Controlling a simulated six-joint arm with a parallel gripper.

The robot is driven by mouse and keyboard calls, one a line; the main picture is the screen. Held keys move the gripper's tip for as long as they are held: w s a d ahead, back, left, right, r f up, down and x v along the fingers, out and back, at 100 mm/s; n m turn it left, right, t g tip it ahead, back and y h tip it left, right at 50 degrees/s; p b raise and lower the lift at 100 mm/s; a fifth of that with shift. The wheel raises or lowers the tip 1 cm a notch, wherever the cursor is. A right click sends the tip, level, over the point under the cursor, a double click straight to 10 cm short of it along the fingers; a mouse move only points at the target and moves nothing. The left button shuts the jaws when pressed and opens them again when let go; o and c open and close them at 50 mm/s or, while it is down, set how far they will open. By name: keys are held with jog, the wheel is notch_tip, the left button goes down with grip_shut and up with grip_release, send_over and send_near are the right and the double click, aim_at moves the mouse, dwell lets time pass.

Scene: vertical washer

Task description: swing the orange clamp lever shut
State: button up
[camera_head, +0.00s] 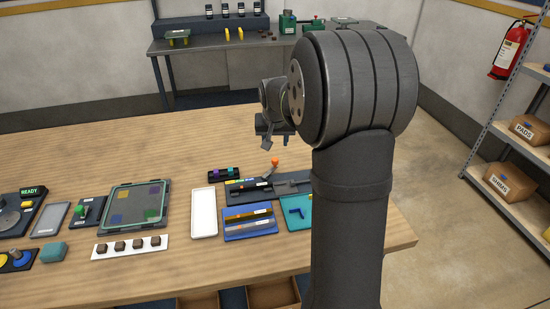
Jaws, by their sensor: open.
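The orange clamp lever (275,162) shows as a small orange knob on a short dark stem. It stands up from a dark fixture (250,187) on the wooden table. My gripper (278,145) hangs a little above and behind the lever in the picture, apart from it as far as I can tell. It is open and empty. My large dark arm covers the right end of the fixture. The lever's pivot is too small to make out.
A blue tray (247,232) and a teal tray (290,225) lie in front of the fixture. A white tray (204,222) is at its left, and a small dark block with coloured pieces (226,174) lies behind. The table's back left is clear.

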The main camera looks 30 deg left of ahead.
aim_at(275, 160)
jog(key=x, duration=1.1)
jog(key=shift+w+a+f, duration=0.1)
jog(key=shift+f, duration=0.05)
grip_shut()
